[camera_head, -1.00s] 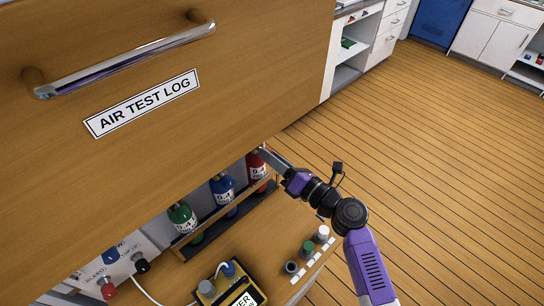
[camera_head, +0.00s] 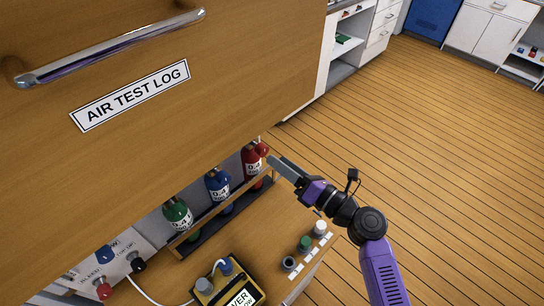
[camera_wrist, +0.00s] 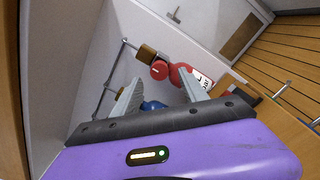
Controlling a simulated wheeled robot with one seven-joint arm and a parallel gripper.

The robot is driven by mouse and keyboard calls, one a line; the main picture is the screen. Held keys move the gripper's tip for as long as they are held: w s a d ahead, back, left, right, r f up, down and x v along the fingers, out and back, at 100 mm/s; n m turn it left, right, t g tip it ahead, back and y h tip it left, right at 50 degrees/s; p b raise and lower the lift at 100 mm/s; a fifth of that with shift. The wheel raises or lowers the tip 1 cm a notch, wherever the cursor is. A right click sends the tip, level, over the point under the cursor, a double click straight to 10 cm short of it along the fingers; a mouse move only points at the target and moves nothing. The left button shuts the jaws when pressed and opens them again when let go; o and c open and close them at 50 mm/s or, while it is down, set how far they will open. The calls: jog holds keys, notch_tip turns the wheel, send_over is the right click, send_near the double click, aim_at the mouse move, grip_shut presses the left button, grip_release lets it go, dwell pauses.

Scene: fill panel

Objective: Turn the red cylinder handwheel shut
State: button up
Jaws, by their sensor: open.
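The red cylinder (camera_head: 251,168) stands at the right end of the rack, with a white label. Its red handwheel (camera_head: 262,149) shows at its top right. In the wrist view the round red handwheel (camera_wrist: 159,70) appears ahead, between and beyond the fingertips, with the red cylinder (camera_wrist: 179,74) beside it. My gripper (camera_head: 276,163) is just right of the cylinder in the head view, its fingers pointing toward it. In the wrist view my gripper (camera_wrist: 160,84) is open with nothing between its fingers. The handwheel's far side is hidden.
A blue cylinder (camera_head: 218,187) and a green cylinder (camera_head: 178,217) stand left in the same wooden rack (camera_head: 210,212). The large wooden panel labelled AIR TEST LOG (camera_head: 130,95) overhangs above. A yellow meter (camera_head: 228,288) and small caps (camera_head: 304,243) sit in front. Open floor lies right.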

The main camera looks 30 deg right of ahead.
jog(key=v, duration=0.2)
jog(key=shift+s+d, duration=0.1)
jog(key=shift+s, duration=0.15)
dwell(0.4)
